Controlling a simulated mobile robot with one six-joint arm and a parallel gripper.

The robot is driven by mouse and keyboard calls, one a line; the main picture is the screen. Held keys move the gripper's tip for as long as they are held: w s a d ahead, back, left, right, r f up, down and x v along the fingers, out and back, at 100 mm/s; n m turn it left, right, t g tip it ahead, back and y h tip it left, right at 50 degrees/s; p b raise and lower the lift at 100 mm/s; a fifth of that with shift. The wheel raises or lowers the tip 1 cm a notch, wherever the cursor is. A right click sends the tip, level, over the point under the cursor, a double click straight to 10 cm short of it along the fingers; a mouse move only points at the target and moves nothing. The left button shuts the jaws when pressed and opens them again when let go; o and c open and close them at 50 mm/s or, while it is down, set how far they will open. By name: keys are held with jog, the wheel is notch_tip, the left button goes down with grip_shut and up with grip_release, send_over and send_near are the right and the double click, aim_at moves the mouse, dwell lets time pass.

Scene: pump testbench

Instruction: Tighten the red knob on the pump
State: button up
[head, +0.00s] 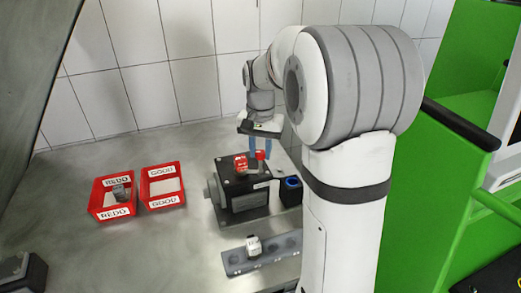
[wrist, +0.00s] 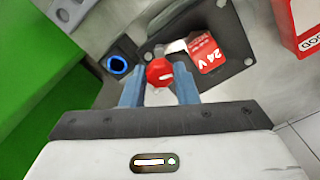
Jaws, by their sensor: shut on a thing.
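The pump is a black box (head: 238,188) on a dark base plate, right of centre in the head view. The red knob (head: 260,155) stands on top of it; in the wrist view the round red knob (wrist: 159,72) has a white mark on its face. My gripper (head: 260,148) reaches down from above with its blue fingers around the knob. In the wrist view my gripper (wrist: 159,83) has one finger on each side of the knob, shut on it. The knob's underside is hidden.
A red block marked 24 V (wrist: 207,52) sits beside the knob. A blue-ringed socket (head: 292,183) is right of the pump. A grey strip (head: 235,262) holding a white part lies in front. Red REDO (head: 98,205) and GOOD (head: 150,203) bins stand left, with clear table around.

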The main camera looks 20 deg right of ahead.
jog(key=shift+m, duration=1.1)
jog(key=o, duration=1)
notch_tip(320, 180, up, 8)
jog(key=shift+f+b, duration=0.1)
jog(key=shift+b, duration=0.4)
jog(key=s+a+f+n+t, duration=0.1)
jog(key=s+f+n, duration=0.1)
jog(key=s, duration=0.5)
jog(key=s+a+f+n+t, duration=0.1)
jog(key=s+a+f+n, duration=0.1)
jog(key=s, duration=0.5)
jog(key=s+a+f+n+t, duration=0.1)
jog(key=s+a+f+n, duration=0.1)
jog(key=s, duration=0.6)
jog(key=f+n, duration=0.1)
jog(key=n, duration=0.1)
jog(key=shift+a+f+n, duration=0.25)
jog(key=shift+f+n, duration=0.15)
